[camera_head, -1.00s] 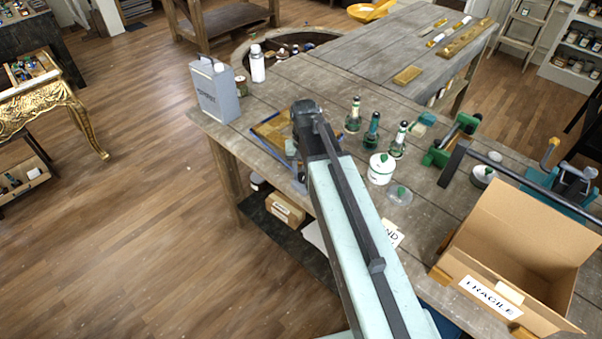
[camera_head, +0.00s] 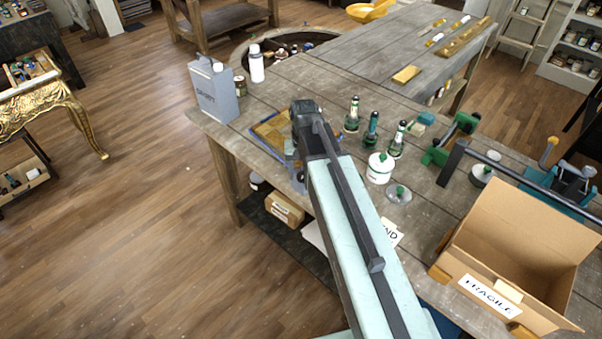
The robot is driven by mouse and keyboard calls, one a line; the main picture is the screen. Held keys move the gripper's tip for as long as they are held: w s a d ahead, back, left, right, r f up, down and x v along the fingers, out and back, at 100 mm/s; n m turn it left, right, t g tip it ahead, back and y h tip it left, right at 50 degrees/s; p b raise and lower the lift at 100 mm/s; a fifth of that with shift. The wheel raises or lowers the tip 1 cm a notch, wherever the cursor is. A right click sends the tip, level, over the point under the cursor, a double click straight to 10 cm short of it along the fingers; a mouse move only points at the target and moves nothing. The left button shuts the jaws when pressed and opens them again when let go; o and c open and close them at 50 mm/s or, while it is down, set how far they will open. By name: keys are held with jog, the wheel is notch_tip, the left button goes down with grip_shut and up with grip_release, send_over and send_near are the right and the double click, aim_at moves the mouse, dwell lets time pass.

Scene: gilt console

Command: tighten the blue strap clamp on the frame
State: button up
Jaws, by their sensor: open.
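A small gilt frame (camera_head: 268,129) lies flat on the grey wooden workbench (camera_head: 283,88), near its left edge. A thin blue strap (camera_head: 253,139) shows along its outer edge. My gripper (camera_head: 303,115) is at the far end of my pale green arm, over the frame's right side. The dark wrist and arm hide that side of the frame. The strap's clamp cannot be made out; it may be behind my wrist. The fingertips are hard to see, and nothing shows held in the open gripper. Contact with the frame cannot be told.
A grey can (camera_head: 213,92) and a white bottle (camera_head: 256,64) stand behind the frame. Several dark bottles (camera_head: 371,130) and a white tub (camera_head: 380,168) stand right of my wrist. An open cardboard box (camera_head: 515,255) and a green clamp (camera_head: 452,140) lie farther right.

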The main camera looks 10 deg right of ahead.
aim_at(303, 175)
notch_tip(303, 175, up, 8)
jog(key=p, duration=0.7)
jog(key=shift+p, duration=0.4)
jog(key=shift+f, duration=0.1)
jog(key=n, duration=1.8)
jog(key=shift+w, duration=0.1)
notch_tip(303, 175, down, 8)
jog(key=b, duration=0.8)
